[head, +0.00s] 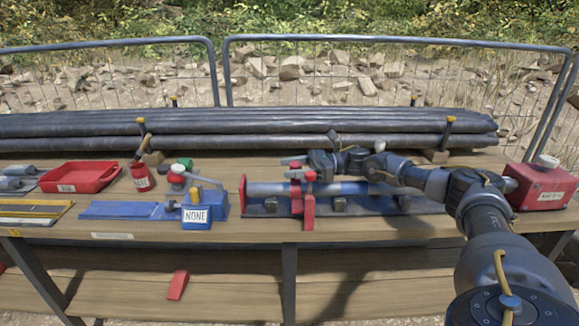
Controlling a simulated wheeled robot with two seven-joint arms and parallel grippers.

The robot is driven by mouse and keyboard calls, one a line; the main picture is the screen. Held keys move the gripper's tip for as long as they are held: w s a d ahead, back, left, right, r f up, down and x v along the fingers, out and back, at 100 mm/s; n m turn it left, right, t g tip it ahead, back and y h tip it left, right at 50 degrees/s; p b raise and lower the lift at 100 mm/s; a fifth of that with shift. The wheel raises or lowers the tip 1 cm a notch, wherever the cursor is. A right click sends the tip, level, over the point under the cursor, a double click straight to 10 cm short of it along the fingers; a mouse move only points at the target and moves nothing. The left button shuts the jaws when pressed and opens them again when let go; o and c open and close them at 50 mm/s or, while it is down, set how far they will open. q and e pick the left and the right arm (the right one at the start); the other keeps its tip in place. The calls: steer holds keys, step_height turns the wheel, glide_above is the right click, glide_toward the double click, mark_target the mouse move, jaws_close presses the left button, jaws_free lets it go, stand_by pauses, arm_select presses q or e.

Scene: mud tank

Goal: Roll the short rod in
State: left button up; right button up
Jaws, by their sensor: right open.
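A short grey-blue rod (267,188) lies level along a dark blue cradle base (262,209) on the bench. Its right part is partly hidden by my right arm. A red upright bracket (308,212) stands across the rod near its middle, and another red plate (243,192) stands at its left end. My right gripper (293,165) is open, just above and behind the rod, close to the red bracket's top. I cannot tell whether it touches either. My left gripper is not in view.
Long dark pipes (200,125) lie behind, along the bench (345,227). To the left are a blue block labelled NONE (196,216), a red cup (142,182) and a red tray (85,178). A red box (541,187) stands at the right end. A red piece (178,285) lies on the lower shelf.

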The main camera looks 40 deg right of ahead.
mark_target(358, 182)
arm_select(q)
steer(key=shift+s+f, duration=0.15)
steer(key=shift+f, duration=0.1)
arm_select(e)
steer(key=shift+w+a, duration=0.2)
steer(key=shift+a, duration=0.2)
steer(key=shift+c, duration=0.4)
jaws_close()
steer(key=shift+d+f, duration=0.1)
steer(key=shift+d, duration=0.05)
